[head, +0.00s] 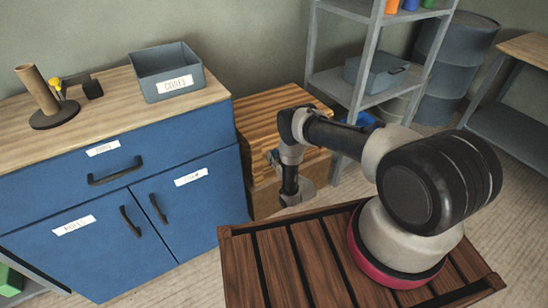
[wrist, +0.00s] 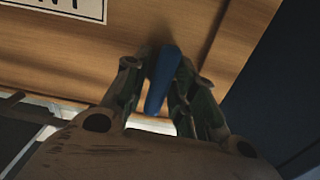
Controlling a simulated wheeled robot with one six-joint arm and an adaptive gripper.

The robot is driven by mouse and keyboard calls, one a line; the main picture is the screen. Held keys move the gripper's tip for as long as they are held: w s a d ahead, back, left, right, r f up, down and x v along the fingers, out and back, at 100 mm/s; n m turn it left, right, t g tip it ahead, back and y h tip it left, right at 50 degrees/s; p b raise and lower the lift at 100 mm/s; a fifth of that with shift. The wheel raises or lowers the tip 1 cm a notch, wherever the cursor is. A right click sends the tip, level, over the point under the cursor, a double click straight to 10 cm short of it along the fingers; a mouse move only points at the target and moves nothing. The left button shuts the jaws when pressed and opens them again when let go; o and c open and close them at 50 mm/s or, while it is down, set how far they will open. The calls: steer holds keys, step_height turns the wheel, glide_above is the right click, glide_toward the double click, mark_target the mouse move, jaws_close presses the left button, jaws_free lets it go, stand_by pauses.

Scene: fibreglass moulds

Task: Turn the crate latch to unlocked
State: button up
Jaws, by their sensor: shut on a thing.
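The wooden crate (head: 265,105) stands on the floor between the blue cabinet and the metal shelf in the head view. Its wooden face (wrist: 225,35) fills the upper part of the wrist view. A blue latch handle (wrist: 163,78) sticks out from that face, its long side nearly upright in the picture, with the lower end leaning slightly left. My gripper (wrist: 160,82) is shut on the latch, one finger on each side. In the head view my arm hides part of the crate front, and the latch cannot be made out. No locked or unlocked mark is readable.
A label (wrist: 55,8), partly cut off, is on the crate face. The blue cabinet (head: 120,190) stands close on the left, with a grey bin (head: 167,72) on top. The metal shelf (head: 385,90) stands close on the right. Floor shows in front of the crate.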

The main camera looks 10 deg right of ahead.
steer(key=shift+n, duration=0.4)
steer(key=o, duration=0.8)
steer(key=v, duration=1.2)
